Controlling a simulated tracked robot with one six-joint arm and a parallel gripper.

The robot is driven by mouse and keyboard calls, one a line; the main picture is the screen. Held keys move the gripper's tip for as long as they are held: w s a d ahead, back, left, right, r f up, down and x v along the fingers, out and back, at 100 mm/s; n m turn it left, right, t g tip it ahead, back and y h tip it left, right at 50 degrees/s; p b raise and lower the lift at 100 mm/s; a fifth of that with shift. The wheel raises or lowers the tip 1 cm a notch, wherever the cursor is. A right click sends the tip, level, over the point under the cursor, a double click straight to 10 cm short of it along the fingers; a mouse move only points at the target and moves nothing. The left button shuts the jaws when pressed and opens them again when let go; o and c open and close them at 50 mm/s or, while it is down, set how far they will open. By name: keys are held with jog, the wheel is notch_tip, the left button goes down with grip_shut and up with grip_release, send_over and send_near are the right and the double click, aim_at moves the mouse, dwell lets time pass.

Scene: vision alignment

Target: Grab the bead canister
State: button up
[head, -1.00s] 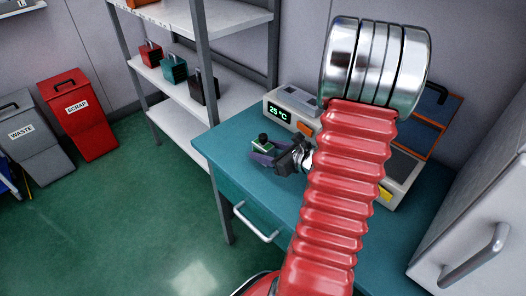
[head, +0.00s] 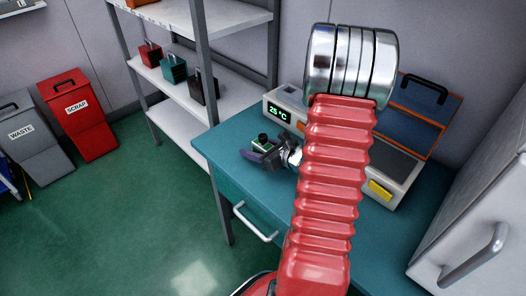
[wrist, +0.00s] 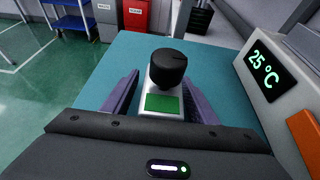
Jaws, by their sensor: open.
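The bead canister appears to be the small pale object with a black knob-like cap and a green panel. It stands on the teal bench near its left edge in the head view (head: 263,143) and in the middle of the wrist view (wrist: 168,72). My gripper (wrist: 163,96) is open, with one purple finger on each side of the canister. Gaps to both fingers show, and I see no clear contact. The canister's lower part is hidden behind the gripper body in the wrist view. In the head view my gripper (head: 257,154) is partly hidden by my arm.
A grey device with a 25 °C display (head: 279,113) stands close on the right of the canister. A blue open lid (head: 415,105) is behind my red arm. Shelving (head: 200,115) stands left of the bench; a white cabinet (head: 480,225) is at the right.

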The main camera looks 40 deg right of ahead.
jog(key=shift+c, duration=0.5)
jog(key=c, duration=1.2)
jog(key=shift+r, duration=0.15)
jog(key=shift+r, duration=4.9)
